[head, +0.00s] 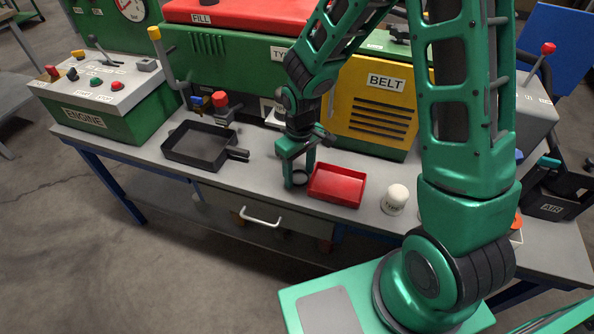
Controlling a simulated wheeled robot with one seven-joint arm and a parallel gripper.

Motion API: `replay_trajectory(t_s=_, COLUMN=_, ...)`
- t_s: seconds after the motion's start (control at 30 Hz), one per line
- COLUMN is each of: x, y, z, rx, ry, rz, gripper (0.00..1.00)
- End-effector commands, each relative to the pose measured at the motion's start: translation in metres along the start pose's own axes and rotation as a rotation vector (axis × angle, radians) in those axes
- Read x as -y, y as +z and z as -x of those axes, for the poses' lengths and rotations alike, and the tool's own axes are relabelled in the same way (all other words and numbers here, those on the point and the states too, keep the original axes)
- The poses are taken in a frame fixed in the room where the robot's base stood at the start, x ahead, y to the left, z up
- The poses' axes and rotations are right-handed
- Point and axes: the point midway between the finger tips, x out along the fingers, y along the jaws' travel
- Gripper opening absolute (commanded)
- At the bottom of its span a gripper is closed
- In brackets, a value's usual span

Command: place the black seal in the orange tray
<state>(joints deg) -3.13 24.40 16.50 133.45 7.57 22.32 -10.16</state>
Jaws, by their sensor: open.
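The black seal (300,172) is a small dark ring on the grey bench top, just left of a red tray. My gripper (298,180) points down at it with its fingers apart. The fingers are at the ring, partly covering it; I cannot tell whether they touch it. An orange piece (517,222) shows at the right behind my arm. It is mostly hidden, so I cannot tell whether it is the orange tray.
The empty red tray (337,186) is close beside my gripper. A white capped container (395,199) stands right of it. A black square pan (198,146) lies to the left. The green and yellow machine (372,97) stands behind. The bench's front edge is close.

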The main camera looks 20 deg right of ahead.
Motion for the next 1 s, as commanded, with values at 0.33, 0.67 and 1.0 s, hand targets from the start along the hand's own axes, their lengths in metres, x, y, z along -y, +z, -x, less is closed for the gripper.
replay_trajectory(t_s=0.33, x=0.000, y=-0.001, z=0.038, rx=-0.005, ry=0.002, rz=0.000, gripper=0.55)
replay_trajectory(t_s=0.67, x=0.001, y=-0.001, z=0.098, rx=-0.004, ry=0.002, rz=0.001, gripper=0.55)
replay_trajectory(t_s=1.0, x=0.001, y=0.000, z=0.122, rx=-0.001, ry=0.000, rz=0.002, gripper=0.55)
